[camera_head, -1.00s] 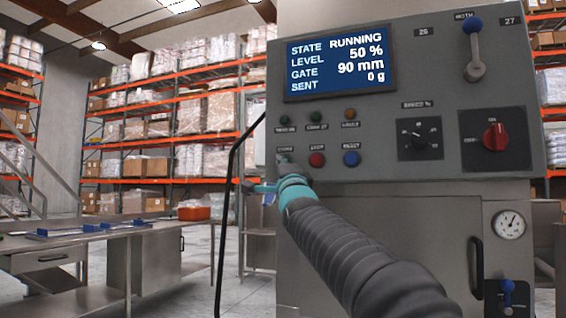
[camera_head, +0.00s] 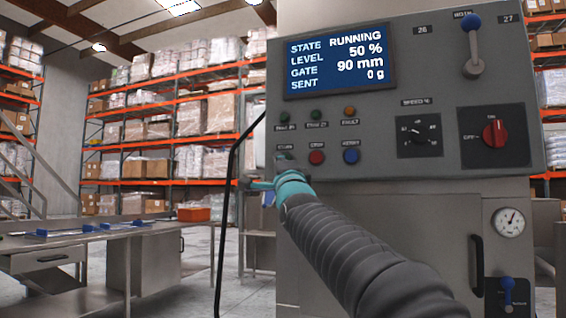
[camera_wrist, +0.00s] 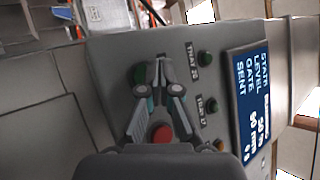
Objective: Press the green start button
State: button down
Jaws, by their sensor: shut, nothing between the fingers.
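The green start button (camera_wrist: 139,74) shows in the wrist view beside the left of my fingertips, partly covered. In the head view my gripper hides it, under the label at the left of the button row. My gripper (camera_wrist: 160,62) is shut and empty, with its fingertips close to the panel by the button. I cannot tell whether they touch it. In the head view my gripper (camera_head: 284,159) is small and partly hidden by my wrist. The screen (camera_head: 340,62) reads STATE RUNNING, LEVEL 50 %, GATE 90 mm, SENT 0 g.
A red button (camera_head: 317,157) and a blue button (camera_head: 351,156) sit right of my gripper. Two green lamps and an orange lamp (camera_head: 350,113) are above. A speed dial (camera_head: 418,135), red rotary switch (camera_head: 494,132) and blue-knobbed lever (camera_head: 474,50) are farther right. A steel table (camera_head: 80,248) stands left.

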jog(key=shift+s+a+b, duration=0.25)
jog(key=shift+s+a, duration=0.05)
jog(key=shift+s, duration=0.5)
jog(key=shift+s+a+b, duration=0.25)
jog(key=shift+s+b, duration=0.05)
jog(key=shift+s, duration=0.45)
jog(key=shift+s+a+b, duration=0.25)
jog(key=shift+s+a, duration=0.05)
jog(key=shift+s, duration=0.5)
